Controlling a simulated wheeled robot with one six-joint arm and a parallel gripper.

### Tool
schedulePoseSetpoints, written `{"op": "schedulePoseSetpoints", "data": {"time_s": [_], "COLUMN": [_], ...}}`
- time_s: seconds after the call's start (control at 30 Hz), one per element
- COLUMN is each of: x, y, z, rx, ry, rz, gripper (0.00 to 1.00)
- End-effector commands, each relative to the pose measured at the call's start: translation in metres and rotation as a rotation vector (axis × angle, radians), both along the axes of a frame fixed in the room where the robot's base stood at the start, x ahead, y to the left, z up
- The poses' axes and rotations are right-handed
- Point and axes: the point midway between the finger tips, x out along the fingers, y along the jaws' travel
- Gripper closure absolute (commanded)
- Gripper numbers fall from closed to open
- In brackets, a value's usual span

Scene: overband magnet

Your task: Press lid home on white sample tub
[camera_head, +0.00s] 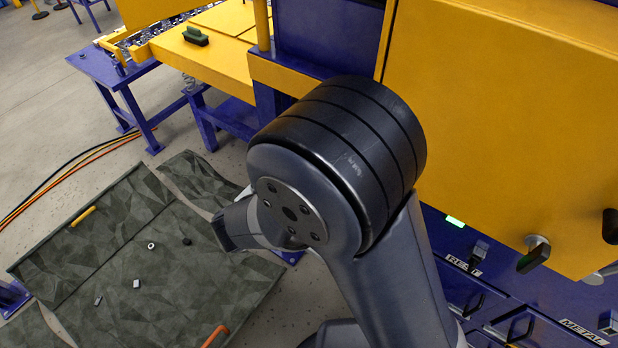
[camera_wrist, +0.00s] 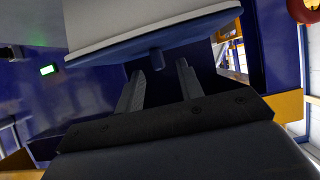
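In the wrist view, a large white body (camera_wrist: 110,18), which looks like the sample tub, fills the top. A blue lid-like disc (camera_wrist: 215,42) covers its near face, with a small blue knob (camera_wrist: 157,58) on it. My gripper (camera_wrist: 160,70) is open, its two fingers standing apart just short of the disc. The knob lies between the fingertips in the picture, with a gap showing on both sides. I cannot tell whether the disc is fully seated. In the head view my arm hides the gripper, and I see no tub.
In the head view a yellow cabinet (camera_head: 500,130) stands close at my arm's right, with a black handle (camera_head: 534,256) and labelled blue drawers below. A green mat (camera_head: 150,270) with small loose parts lies on the floor at left. A green light (camera_wrist: 47,70) shows in the wrist view.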

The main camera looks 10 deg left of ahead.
Motion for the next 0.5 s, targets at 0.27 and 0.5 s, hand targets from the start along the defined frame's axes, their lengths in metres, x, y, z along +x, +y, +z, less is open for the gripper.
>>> {"op": "schedulePoseSetpoints", "data": {"time_s": [0.27,0.5], "x": [-0.046,-0.065], "y": [0.020,0.027], "z": [0.024,0.033], "rx": [0.002,-0.001], "ry": [0.000,0.000], "rz": [0.004,0.000], "gripper": [0.64,0.64]}}
